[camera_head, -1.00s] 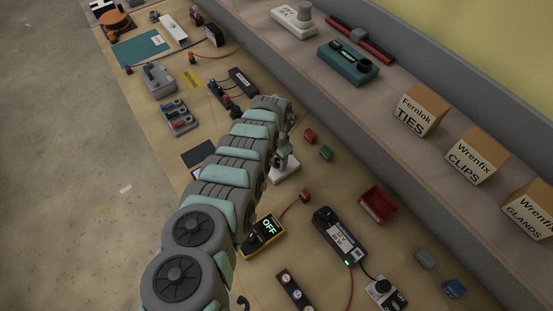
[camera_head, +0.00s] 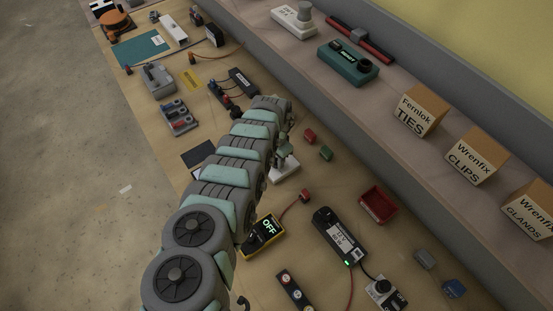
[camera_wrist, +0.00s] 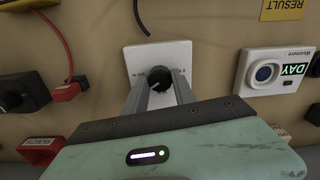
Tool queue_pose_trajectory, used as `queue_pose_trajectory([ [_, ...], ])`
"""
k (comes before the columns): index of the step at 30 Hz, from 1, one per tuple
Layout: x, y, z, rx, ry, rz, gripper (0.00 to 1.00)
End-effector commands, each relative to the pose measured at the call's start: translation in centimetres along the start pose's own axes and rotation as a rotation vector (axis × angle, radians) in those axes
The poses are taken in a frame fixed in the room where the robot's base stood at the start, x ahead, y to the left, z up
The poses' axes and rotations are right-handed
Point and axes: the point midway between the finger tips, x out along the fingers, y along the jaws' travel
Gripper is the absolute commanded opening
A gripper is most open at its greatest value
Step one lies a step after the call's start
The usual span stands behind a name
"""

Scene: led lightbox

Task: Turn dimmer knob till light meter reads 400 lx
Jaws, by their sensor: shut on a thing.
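The dimmer is a white square plate (camera_wrist: 143,57) with a round black knob (camera_wrist: 158,88) in the middle of the wrist view. In the head view the white plate (camera_head: 286,171) shows partly behind my arm. My gripper (camera_wrist: 160,84) is shut on the knob, one finger on each side. The knob's lower part is hidden behind my gripper. A white device (camera_wrist: 273,72) with a blue round window and a green display reading DAY lies to the right. No lx figure is readable in either view, and I cannot tell which device is the light meter.
A yellow meter (camera_head: 264,237) reading OFF lies near my arm. A black power box (camera_head: 338,236) and a red tray (camera_head: 378,204) stand to the right. A red block (camera_wrist: 40,150) and a black device (camera_wrist: 24,92) lie left of the dimmer. A yellow RESULT label (camera_wrist: 282,9) is at top right.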

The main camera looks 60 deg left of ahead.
Motion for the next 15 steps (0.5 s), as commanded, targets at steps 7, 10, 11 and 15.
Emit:
queue_pose_trajectory([
  [7, -0.14, 0.1, -0.06, -0.077, 0.0, 0.0, 0.0],
  [10, -0.16, 0.12, -0.04, -0.14, -0.001, 0.0, 0.0],
  [11, -0.17, 0.14, -0.07, -0.161, -0.001, 0.0, 0.0],
  [15, -0.09, 0.13, -0.02, -0.282, -0.002, -0.001, 0.0],
])
